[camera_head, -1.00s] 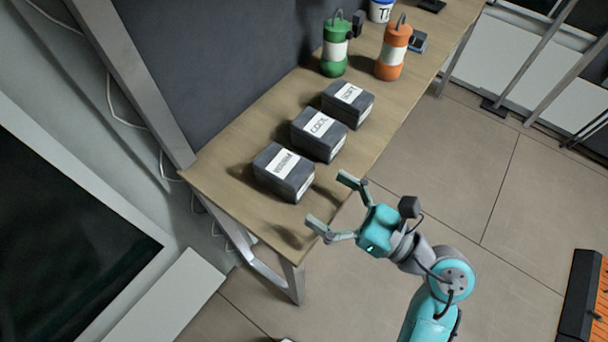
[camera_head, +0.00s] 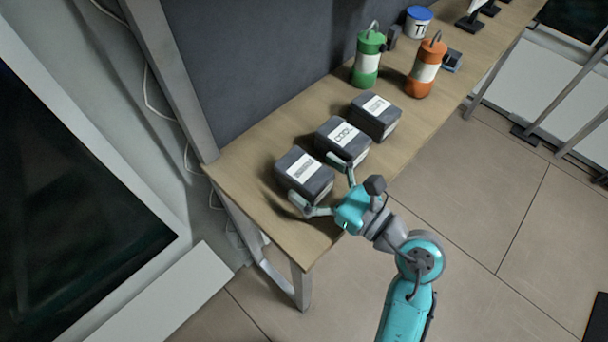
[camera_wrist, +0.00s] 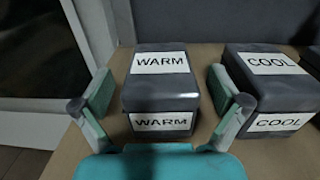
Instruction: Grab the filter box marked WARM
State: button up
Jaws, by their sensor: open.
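The dark grey filter box marked WARM (camera_wrist: 160,92) stands between the two fingers of my gripper (camera_wrist: 160,100) in the wrist view. Its white labels show on its top and front. In the head view the same box (camera_head: 298,182) is nearest the table's near end, its label too small to read there. My gripper (camera_head: 320,184) is open, with one finger on each side of the box. A gap shows on each side in the wrist view. The right finger stands between this box and the box marked COOL (camera_head: 354,149), also seen in the wrist view (camera_wrist: 238,82).
A third dark box (camera_head: 385,125) stands beyond COOL on the wooden table (camera_head: 245,170). Green (camera_head: 366,70) and orange (camera_head: 424,78) canisters and a blue-lidded tub (camera_head: 417,24) stand farther back. A dark panel (camera_head: 255,60) rises along the table's back edge.

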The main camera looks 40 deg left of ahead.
jog(key=shift+a, duration=1.25)
jog(key=c, duration=1.3)
